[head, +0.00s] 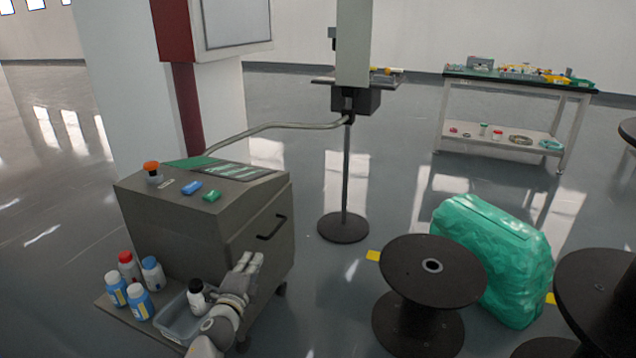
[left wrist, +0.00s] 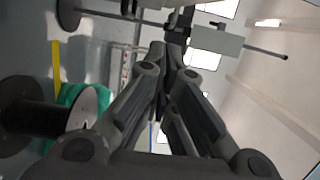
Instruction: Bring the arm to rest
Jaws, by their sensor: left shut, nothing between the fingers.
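My left gripper (head: 250,262) is in front of the grey control cabinet (head: 165,225), raised above and to the right of a clear bin (head: 177,318). Its fingers are shut with nothing between them; the closed fingers also fill the middle of the left wrist view (left wrist: 164,62). A white bottle with a black cap (head: 197,298) is at the clear bin, just left of my left wrist, and the gripper is apart from it. My right gripper is in neither view.
Several bottles with red, white and blue caps (head: 138,303) stand left of the bin. A black cable reel (head: 425,262) and a green wrapped bundle (head: 500,250) stand to the right. A stand with a round base (head: 343,228) is behind. Open floor lies between cabinet and reel.

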